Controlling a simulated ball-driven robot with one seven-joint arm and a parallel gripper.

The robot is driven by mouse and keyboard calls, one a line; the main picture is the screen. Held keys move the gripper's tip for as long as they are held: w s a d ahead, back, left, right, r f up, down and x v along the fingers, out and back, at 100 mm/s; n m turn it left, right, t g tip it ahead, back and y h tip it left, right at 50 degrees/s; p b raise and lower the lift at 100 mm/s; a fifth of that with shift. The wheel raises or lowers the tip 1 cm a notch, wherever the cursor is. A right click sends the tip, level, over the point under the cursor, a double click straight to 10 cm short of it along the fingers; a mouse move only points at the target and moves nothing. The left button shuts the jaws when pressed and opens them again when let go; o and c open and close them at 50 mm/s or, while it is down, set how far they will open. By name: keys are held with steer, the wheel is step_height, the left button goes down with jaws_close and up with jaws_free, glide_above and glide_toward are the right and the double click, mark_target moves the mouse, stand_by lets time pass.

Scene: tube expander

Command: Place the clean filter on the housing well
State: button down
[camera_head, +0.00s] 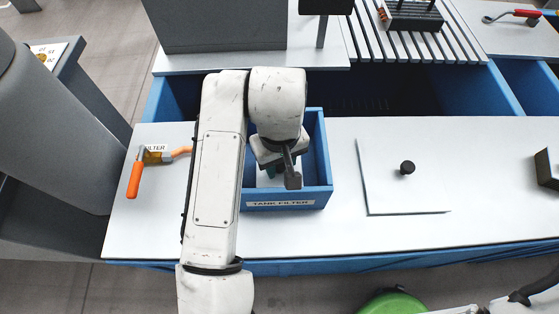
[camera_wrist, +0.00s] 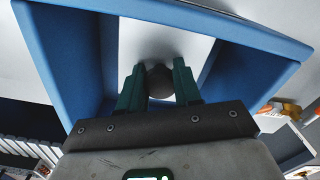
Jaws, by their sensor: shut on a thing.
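My gripper (camera_wrist: 159,68) reaches down into a blue open box (camera_head: 318,150) labelled TANK FILTER. In the wrist view, its two green fingers are shut on a dark round knob (camera_wrist: 160,82). The knob stands in front of a white flat surface (camera_wrist: 150,40) between the blue walls. I cannot tell whether this knobbed piece is the clean filter, or whether it touches the box floor. The head view shows my gripper (camera_head: 280,178) from above, hiding most of the box's inside. I cannot identify the housing well for certain.
A white square plate with a black knob (camera_head: 407,168) lies on the white table (camera_head: 300,228) to the right. An orange-handled tool (camera_head: 136,178) lies on the left beside a partly hidden label. A dark recess (camera_head: 380,92) opens behind the table. The table between box and plate is clear.

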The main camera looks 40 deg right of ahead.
steer(key=shift+f, duration=0.15)
steer(key=c, duration=0.8)
jaws_free()
step_height(320, 180, up, 12)
steer(key=shift+r+p, duration=0.2)
steer(key=shift+p, duration=0.5)
